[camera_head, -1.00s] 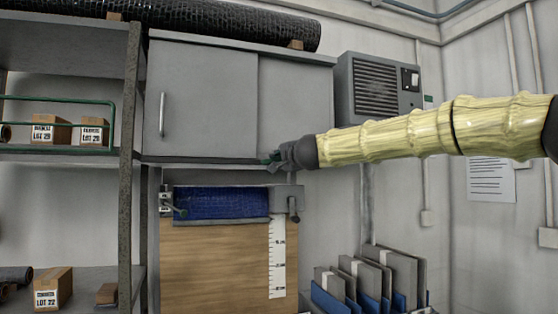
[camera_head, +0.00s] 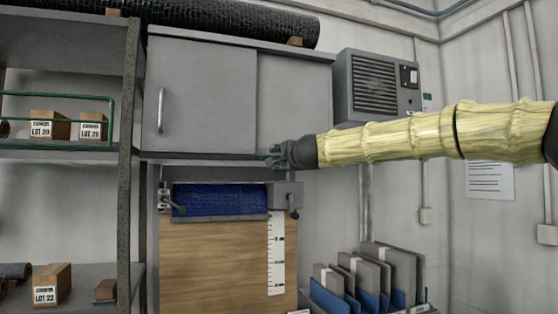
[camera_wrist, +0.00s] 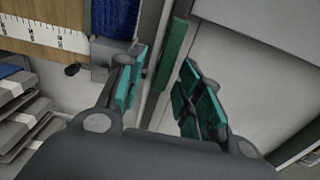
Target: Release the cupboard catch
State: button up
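The grey cupboard (camera_head: 205,95) hangs on the wall with two flat door panels. An upright bar handle (camera_head: 161,110) is on the left panel. My gripper (camera_head: 274,156) is at the cupboard's lower edge, below the right panel, reaching in from the right. In the wrist view my gripper (camera_wrist: 163,68) is open, with teal pads apart. A dark green bar (camera_wrist: 173,50), which may be the catch, lies ahead between the fingertips, along the cupboard's edge. I cannot tell whether a pad touches it. In the head view the gripper hides most of this spot.
Below the cupboard are a blue roll (camera_head: 220,200), a wooden board (camera_head: 215,265) and a white ruler strip (camera_head: 277,255). Shelves with boxes (camera_head: 52,285) stand left. A grey vent unit (camera_head: 375,88) is at right. Folders (camera_head: 375,275) stand lower right.

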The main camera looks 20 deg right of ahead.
jog(key=shift+s, duration=0.15)
jog(key=s, duration=1.1)
jog(key=shift+s+d, duration=0.25)
jog(key=shift+s, duration=0.1)
